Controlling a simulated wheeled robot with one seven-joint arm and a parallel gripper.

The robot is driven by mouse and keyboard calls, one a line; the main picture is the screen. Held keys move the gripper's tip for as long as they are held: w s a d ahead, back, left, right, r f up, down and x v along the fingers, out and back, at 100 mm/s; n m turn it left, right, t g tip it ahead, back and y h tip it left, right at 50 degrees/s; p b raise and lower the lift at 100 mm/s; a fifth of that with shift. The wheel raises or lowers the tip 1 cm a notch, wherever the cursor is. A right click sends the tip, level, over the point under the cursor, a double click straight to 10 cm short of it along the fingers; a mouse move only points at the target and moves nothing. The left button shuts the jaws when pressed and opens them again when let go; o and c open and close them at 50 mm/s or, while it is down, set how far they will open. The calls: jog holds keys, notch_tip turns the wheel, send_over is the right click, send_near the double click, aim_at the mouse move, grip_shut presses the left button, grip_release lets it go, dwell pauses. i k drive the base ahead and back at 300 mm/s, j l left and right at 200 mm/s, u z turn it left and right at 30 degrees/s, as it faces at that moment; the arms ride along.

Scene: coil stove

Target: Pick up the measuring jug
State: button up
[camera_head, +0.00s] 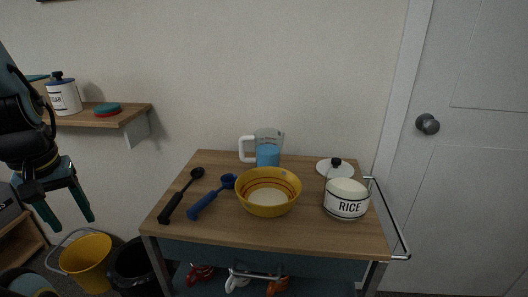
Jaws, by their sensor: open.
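The measuring jug (268,143) stands upright at the back of the wooden trolley top, near the wall. It is clear with a white handle on its left side, and its lower part looks blue. The yellow bowl in front hides the jug's base. My gripper (67,220) is at the far left, pointing down, with its two green fingers apart and nothing between them. It is well to the left of the trolley and far from the jug.
A yellow bowl (268,206), a RICE canister (346,199), a white lid (328,168), a black ladle (181,196) and a blue ladle (211,198) are on the trolley top (226,229). A wall shelf (130,116) is left; a metal rail (394,225) is right.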

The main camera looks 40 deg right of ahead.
aim_at(268, 143)
jog(key=z, duration=1.4)
jog(key=u, duration=0.95)
jog(key=k+l+u, duration=0.1)
jog(key=u, duration=0.3)
jog(key=k+l+u, duration=0.1)
jog(key=u, duration=0.25)
jog(key=k+u, duration=0.25)
jog(key=u, duration=0.15)
jog(key=k+u, duration=0.15)
jog(key=u, duration=0.2)
jog(key=k+l, duration=0.15)
jog(key=k, duration=0.2)
jog(key=k+l, duration=0.15)
jog(key=k, duration=0.2)
jog(key=l, duration=0.2)
